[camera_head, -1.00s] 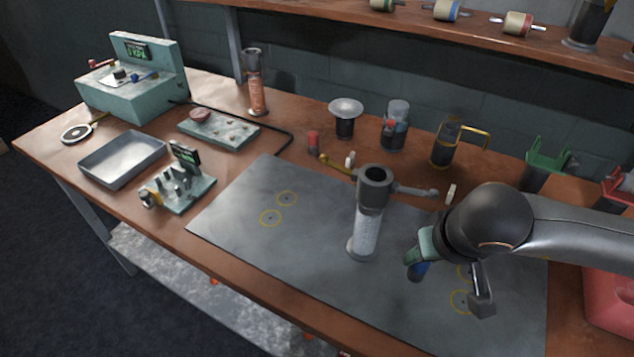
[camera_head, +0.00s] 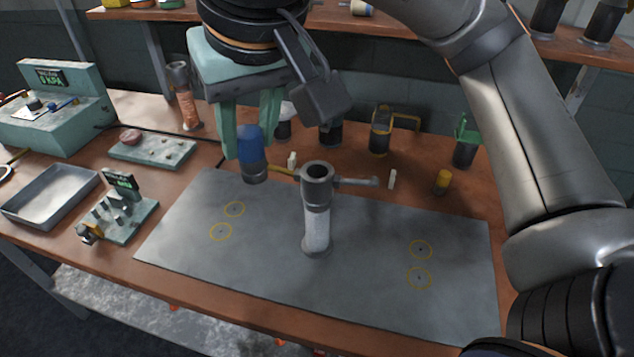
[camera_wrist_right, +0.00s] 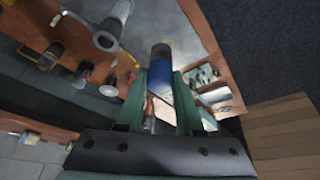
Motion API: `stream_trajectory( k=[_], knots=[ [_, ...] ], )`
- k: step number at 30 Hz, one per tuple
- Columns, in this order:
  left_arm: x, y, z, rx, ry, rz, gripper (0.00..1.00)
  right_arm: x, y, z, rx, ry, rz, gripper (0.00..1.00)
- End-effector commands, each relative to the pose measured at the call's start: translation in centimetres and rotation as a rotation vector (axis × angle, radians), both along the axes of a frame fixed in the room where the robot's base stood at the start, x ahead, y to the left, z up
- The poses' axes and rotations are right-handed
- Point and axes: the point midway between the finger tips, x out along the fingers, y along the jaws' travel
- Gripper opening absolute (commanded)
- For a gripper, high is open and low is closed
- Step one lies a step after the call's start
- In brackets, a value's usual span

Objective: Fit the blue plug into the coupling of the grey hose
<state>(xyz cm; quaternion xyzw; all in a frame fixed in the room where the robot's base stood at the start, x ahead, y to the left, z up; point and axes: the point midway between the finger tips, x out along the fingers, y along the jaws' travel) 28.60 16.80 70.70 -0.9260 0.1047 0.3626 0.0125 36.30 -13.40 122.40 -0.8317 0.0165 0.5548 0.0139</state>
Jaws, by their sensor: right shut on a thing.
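The blue plug (camera_head: 250,148), blue with a dark grey lower end, hangs upright in my right gripper (camera_head: 248,128). The green fingers are shut on it. It is above the mat, left of the hose in the head view and apart from it. The right wrist view also shows the plug (camera_wrist_right: 161,72) between the fingers. The grey hose (camera_head: 317,230) stands upright on the mat, topped by a dark grey coupling (camera_head: 316,188) with an open round mouth and side levers. The coupling also shows in the wrist view (camera_wrist_right: 106,38). My left gripper is not in view.
A grey mat (camera_head: 350,295) with yellow ring marks covers the table's middle. At left are a metal tray (camera_head: 20,212), a small green fixture (camera_head: 125,225) and a plate with knobs (camera_head: 165,152). Several dark containers stand behind the mat; its front is clear.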

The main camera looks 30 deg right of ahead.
Motion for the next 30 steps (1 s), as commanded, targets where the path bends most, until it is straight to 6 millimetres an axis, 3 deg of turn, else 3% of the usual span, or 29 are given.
stream_trajectory(
  k=[5,15,21,30],
  knots=[
    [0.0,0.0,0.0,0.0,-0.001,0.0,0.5,0.1,-1.1,0.2,-0.003,0.003,0.0,0.0],
    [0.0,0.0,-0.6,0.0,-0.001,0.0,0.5,3.6,-8.5,-3.7,-0.004,0.006,-0.004,0.0],
    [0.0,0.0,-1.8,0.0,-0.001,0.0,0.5,4.7,-10.5,-7.0,-0.004,0.005,0.003,0.0],
    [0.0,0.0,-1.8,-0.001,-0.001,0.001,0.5,5.5,-12.0,-8.6,-0.004,0.0,0.003,0.0]
  ],
)
